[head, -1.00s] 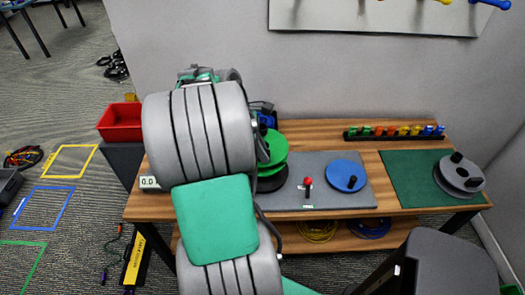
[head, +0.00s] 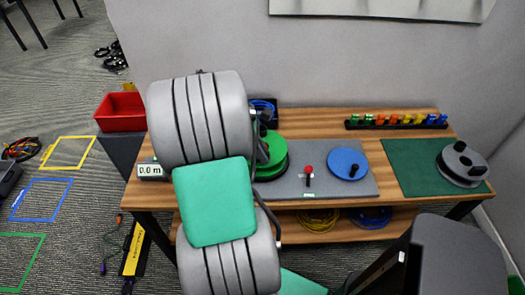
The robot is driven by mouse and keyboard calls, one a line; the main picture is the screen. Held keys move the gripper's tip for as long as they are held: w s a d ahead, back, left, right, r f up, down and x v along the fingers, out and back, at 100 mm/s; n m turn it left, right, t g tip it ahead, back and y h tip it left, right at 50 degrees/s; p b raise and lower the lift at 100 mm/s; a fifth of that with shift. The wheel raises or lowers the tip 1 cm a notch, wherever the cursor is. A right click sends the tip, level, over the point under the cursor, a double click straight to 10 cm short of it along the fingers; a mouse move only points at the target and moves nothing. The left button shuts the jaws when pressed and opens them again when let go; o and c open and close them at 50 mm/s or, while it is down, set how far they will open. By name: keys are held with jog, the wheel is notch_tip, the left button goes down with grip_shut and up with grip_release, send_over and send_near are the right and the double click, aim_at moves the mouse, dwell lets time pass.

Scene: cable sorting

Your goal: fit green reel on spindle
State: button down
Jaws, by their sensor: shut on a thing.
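The green reel (head: 273,158) lies flat over a black round base (head: 280,174) on the left part of the grey mat. My arm hides the reel's left side, and the spindle does not show. Only a dark bit of my gripper (head: 262,149) shows past my arm, at the reel's left part; it is shut on the reel. Whether the reel is fully seated cannot be told. A blue reel (head: 341,161) with a black knob lies further right on the mat.
A red-knobbed lever (head: 308,172) stands between the reels. A green mat (head: 405,168) bears a grey reel (head: 455,168) at right. A rack of coloured pieces (head: 397,124) lines the back. A red bin (head: 121,112) and a length display (head: 151,170) are at left.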

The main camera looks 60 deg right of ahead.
jog(key=c, duration=1.3)
grip_release()
jog(key=p+v, duration=0.1)
jog(key=v, duration=0.7)
jog(key=w+a+r+m+t+h, duration=0.15)
jog(key=w+a+t, duration=0.25)
jog(key=w+a, duration=0.85)
jog(key=a+m+t+y, duration=0.1)
jog(key=a, duration=0.7)
jog(key=a+m+t+y, duration=0.1)
jog(key=a, duration=0.7)
jog(key=a+m+t+y, duration=0.1)
jog(key=a, duration=0.7)
jog(key=shift+a, duration=0.2)
